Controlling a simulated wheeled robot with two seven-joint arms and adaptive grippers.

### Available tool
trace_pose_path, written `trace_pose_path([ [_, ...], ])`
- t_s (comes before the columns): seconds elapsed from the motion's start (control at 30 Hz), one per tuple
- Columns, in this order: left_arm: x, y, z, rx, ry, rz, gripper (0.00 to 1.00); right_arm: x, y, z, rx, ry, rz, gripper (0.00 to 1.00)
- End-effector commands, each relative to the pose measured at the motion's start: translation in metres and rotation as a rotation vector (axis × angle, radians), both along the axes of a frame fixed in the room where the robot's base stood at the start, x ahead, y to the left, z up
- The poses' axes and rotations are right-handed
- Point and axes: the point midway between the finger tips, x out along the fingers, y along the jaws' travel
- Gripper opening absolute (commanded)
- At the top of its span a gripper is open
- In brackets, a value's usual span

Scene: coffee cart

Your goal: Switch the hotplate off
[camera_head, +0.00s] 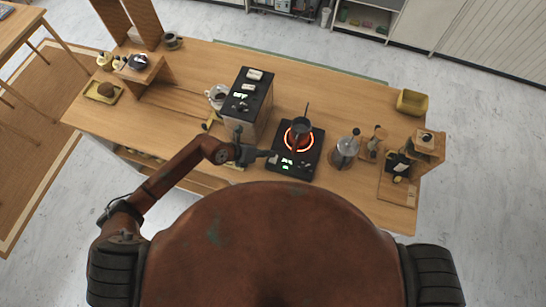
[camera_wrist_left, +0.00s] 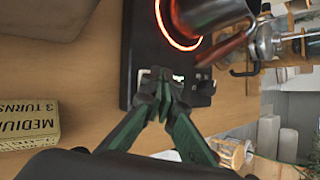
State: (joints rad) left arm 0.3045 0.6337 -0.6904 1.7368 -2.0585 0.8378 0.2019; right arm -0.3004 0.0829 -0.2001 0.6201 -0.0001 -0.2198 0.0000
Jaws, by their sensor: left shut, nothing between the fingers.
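The black hotplate (camera_head: 294,166) lies on the wooden counter with its ring glowing orange-red. A small pot (camera_head: 301,127) with an upright handle stands on the ring. My left gripper (camera_head: 270,154) is shut and empty at the hotplate's near left edge. In the left wrist view the shut fingertips (camera_wrist_left: 163,76) are over the control strip at the edge of the hotplate (camera_wrist_left: 138,40) and partly hide it. I cannot tell whether they touch a control. My right gripper is not in view.
A tall black-topped machine (camera_head: 247,100) stands just left of the hotplate. A metal press pot (camera_head: 345,150) stands to its right. In the left wrist view a box marked "MEDIUM 3 TURNS" (camera_wrist_left: 28,126) lies at the left. Bare counter (camera_head: 185,105) shows left of the machine.

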Motion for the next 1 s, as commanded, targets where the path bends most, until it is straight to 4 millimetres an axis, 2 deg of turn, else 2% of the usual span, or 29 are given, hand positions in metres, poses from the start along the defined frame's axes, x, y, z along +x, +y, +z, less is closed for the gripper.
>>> trace_pose_path([
  [1.0,-0.0001,-0.0004,-0.0092,0.0,0.0,0.0,0.0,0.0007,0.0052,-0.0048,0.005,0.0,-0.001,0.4],
])
